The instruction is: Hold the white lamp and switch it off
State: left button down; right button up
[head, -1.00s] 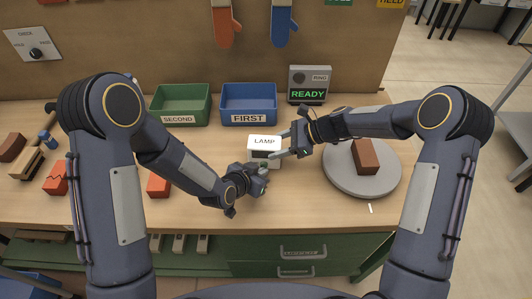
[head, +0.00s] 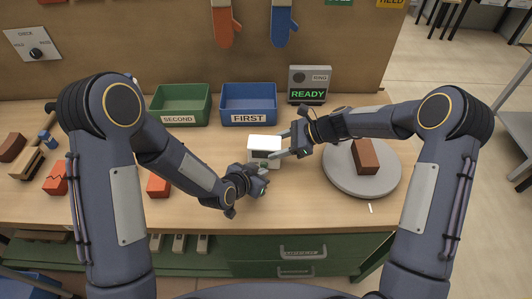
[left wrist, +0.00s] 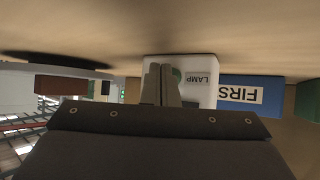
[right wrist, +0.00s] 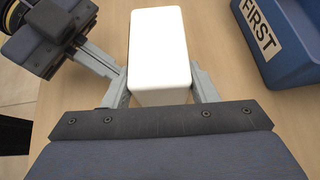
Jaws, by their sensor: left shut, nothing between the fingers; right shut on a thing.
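The white lamp (head: 264,142) is a box standing on the workbench; in the head view its top is plain white and its front dark. My right gripper (head: 283,145) is shut on it from the right. The right wrist view shows a finger on each side of the white box (right wrist: 158,45). My left gripper (head: 265,171) is shut and empty, just in front of the lamp. In the left wrist view, upside down, its fingers (left wrist: 160,85) cover part of the lamp's face (left wrist: 205,98), beside a LAMP label and a green spot. I cannot tell whether they touch.
A green SECOND bin (head: 180,104) and a blue FIRST bin (head: 248,104) stand behind. A grey box reading READY (head: 309,84) is at the back. A brown brick (head: 366,156) lies on a round grey plate (head: 340,178) to the right. Several bricks lie at left.

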pick_arm(q)
jog(key=shift+s, duration=0.35)
jog(key=shift+s+a, duration=0.15)
jog(key=shift+s, duration=1.35)
jog(key=shift+s+a, duration=0.1)
jog(key=shift+s, duration=1.4)
pick_arm(e)
jog(key=o, duration=1)
jog(key=v, duration=1.2)
